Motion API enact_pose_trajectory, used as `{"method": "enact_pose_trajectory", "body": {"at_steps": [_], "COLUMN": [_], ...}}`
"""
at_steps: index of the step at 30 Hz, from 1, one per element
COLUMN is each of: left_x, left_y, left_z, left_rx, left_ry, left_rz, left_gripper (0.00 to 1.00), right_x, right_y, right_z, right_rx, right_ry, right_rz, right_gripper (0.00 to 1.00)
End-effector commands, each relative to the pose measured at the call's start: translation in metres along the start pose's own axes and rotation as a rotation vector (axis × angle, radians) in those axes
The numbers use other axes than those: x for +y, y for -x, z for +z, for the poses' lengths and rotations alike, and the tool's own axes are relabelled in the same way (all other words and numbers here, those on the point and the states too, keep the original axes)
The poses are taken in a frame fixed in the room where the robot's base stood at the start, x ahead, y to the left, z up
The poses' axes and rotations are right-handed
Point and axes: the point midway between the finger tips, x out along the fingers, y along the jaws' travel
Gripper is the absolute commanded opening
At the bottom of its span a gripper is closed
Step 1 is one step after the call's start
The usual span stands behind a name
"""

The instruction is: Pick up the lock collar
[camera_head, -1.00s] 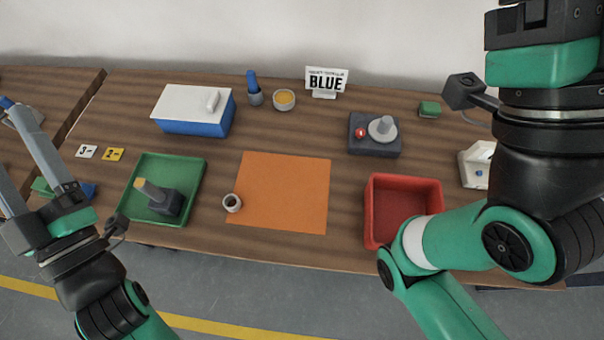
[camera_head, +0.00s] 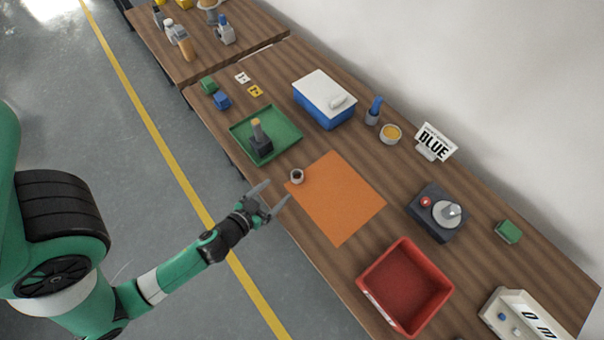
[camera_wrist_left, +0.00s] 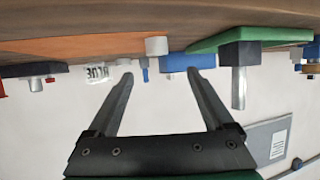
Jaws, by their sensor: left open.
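The lock collar (camera_head: 297,176) is a small grey ring with a dark hole, standing at the left corner of the orange mat. My left gripper (camera_head: 280,189) is open and empty, its fingertips pointing at the collar from the front edge of the table, a short way off. In the left wrist view, which looks upside down, the collar (camera_wrist_left: 157,46) shows as a pale cylinder beyond and between the two open fingers (camera_wrist_left: 160,74). It is not gripped. My right gripper is not in view.
The orange mat (camera_head: 345,205) lies beside the collar. A green tray (camera_head: 285,139) holding a dark block with a post is to its left. A red bin (camera_head: 442,293), a dark device (camera_head: 424,222) and a blue box (camera_head: 318,110) stand farther away.

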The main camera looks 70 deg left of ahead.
Motion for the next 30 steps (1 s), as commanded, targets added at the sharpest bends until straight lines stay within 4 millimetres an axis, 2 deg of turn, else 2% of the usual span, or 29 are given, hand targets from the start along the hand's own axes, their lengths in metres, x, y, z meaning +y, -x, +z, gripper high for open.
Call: {"method": "enact_pose_trajectory", "body": {"at_steps": [5,12,19,27,30], "left_x": [0.000,0.001,0.002,0.005,0.005], "left_y": [-0.018,-0.060,-0.070,-0.112,-0.117], "left_z": [-0.003,-0.001,0.002,0.004,0.005], "left_rx": [0.002,0.003,0.002,0.003,0.002], "left_ry": [0.003,0.001,0.000,0.001,0.000], "left_rz": [-0.002,0.000,0.001,0.001,0.001], "left_gripper": [0.86,0.86,0.86,0.86,0.86], "right_x": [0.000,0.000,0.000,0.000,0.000], "right_y": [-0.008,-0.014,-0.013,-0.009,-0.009], "right_z": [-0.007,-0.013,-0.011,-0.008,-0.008], "right_rx": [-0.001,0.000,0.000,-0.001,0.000], "right_ry": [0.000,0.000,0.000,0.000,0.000], "right_rz": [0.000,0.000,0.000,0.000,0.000], "right_gripper": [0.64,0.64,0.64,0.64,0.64]}}
